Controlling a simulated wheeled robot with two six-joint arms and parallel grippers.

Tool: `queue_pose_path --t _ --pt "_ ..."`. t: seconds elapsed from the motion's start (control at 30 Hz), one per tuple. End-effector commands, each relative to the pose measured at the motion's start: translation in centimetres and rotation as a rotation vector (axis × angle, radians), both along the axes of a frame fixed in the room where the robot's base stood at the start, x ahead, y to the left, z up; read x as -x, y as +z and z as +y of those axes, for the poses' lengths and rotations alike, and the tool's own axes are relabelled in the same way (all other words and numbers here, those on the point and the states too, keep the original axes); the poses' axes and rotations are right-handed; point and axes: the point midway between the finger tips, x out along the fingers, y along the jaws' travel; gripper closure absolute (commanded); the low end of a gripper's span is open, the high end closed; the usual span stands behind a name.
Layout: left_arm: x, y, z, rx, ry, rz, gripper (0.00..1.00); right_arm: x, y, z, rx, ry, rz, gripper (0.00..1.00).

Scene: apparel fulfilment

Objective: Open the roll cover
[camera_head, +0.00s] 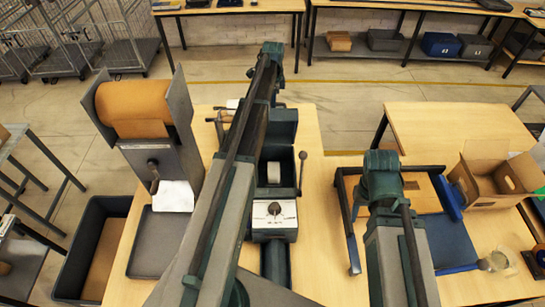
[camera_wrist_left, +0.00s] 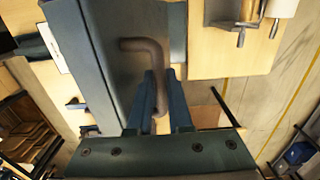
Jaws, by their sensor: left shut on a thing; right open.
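In the left wrist view, my left gripper (camera_wrist_left: 161,78) is shut on a brown bent handle (camera_wrist_left: 141,44). The handle lies over a blue-grey panel (camera_wrist_left: 95,60), which I take to be the roll cover. In the head view a teal machine (camera_head: 277,252) stands on the table. Its bay is open to view, with a white roll (camera_head: 273,171) inside and a teal box-like part (camera_head: 282,126) behind. A dark lever (camera_head: 302,168) shows at its right.
A brown paper roll (camera_head: 134,106) sits in a grey stand on the left, above a dark tray (camera_head: 152,244). A dark bin (camera_head: 67,270) is beside it. On the right are a cardboard box (camera_head: 513,201) and a blue folded item (camera_head: 447,238). Table right of the machine is partly clear.

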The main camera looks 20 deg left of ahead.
Motion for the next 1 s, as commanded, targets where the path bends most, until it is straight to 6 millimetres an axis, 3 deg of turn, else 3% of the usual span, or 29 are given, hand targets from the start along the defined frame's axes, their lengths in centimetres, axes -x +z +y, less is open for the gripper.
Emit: queue_pose_path --t 0.2,0.57,1.0 --pt "-2.5 -0.4 1.2 0.0 0.001 0.0 1.0 0.0 -0.5 0.0 0.0 0.0 0.0 0.5" --pt "-2.6 -0.5 1.3 0.0 0.001 0.0 1.0 0.0 -0.5 0.0 0.0 0.0 0.0 0.5" --pt "-5.5 -1.7 2.7 0.0 0.001 0.0 1.0 0.0 -1.7 0.0 0.0 0.0 0.0 0.5"
